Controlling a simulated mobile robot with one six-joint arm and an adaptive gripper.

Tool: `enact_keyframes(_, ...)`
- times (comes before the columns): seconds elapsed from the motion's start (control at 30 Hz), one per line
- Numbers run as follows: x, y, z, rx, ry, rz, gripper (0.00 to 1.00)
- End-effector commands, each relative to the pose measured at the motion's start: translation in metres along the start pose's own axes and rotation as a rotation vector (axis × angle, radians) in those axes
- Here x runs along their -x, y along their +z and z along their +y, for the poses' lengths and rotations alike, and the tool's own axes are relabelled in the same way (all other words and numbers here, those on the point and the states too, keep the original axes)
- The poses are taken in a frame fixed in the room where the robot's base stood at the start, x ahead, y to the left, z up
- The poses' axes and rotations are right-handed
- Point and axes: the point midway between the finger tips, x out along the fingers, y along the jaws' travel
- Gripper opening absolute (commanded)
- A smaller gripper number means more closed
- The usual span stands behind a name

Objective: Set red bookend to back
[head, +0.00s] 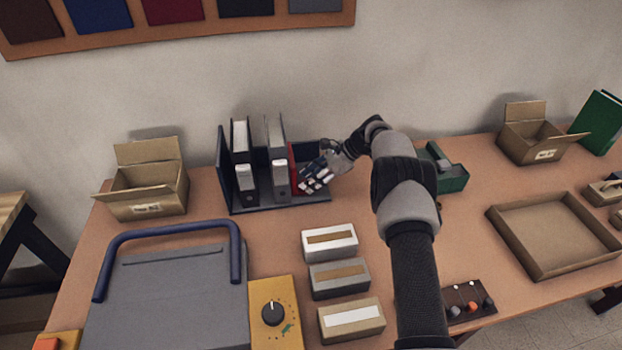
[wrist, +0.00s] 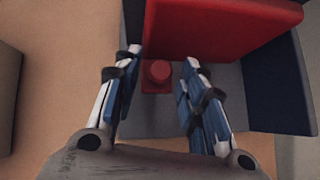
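The red bookend (head: 293,160) stands upright on the dark rack (head: 265,203), just right of the grey binders, and is partly hidden by my gripper. In the wrist view the red bookend (wrist: 215,28) fills the top, with a round red knob (wrist: 158,72) on its near side. My gripper (head: 312,178) is at the right part of the rack, beside the bookend. In the wrist view my gripper (wrist: 162,60) is open, its fingers on either side of the knob with visible gaps. It holds nothing.
Two grey binders (head: 278,172) stand in the rack. An open cardboard box (head: 150,190) is to the left. A green device (head: 450,178) is to the right, beyond my arm. Several small boxes (head: 330,242) stand in front.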

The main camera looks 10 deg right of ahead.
Motion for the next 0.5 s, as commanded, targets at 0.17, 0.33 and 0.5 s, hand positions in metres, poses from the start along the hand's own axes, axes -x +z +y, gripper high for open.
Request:
enact_keyframes(0.17,0.0001,-0.0001,0.0,0.0,0.0,0.0,0.23)
enact_keyframes(0.33,0.0001,-0.0001,0.0,0.0,0.0,0.0,0.12)
enact_keyframes(0.5,0.0001,-0.0001,0.0001,0.0,0.0,0.0,0.01)
